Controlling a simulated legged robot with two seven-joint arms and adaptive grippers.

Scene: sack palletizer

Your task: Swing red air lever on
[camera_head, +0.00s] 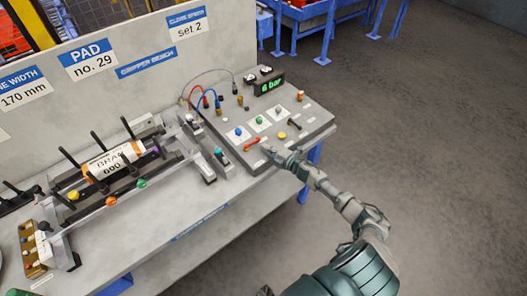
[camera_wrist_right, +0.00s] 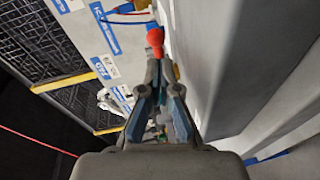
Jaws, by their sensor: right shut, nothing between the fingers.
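The red air lever (camera_head: 251,145) lies on the grey control panel (camera_head: 293,129), near the panel's front left edge. In the right wrist view its red knob (camera_wrist_right: 155,38) shows just beyond my fingertips. My right gripper (camera_head: 267,150) is beside the lever, to its right, with the fingers shut and nothing between them. In the right wrist view the shut gripper (camera_wrist_right: 158,72) points at the red knob; I cannot tell whether they touch. My left gripper is in neither view.
Blue and green buttons (camera_head: 259,121), a black lever (camera_head: 294,124) and a "6 bar" display (camera_head: 270,85) sit on the panel. A sign wall (camera_head: 150,60) stands behind; the floor right is clear.

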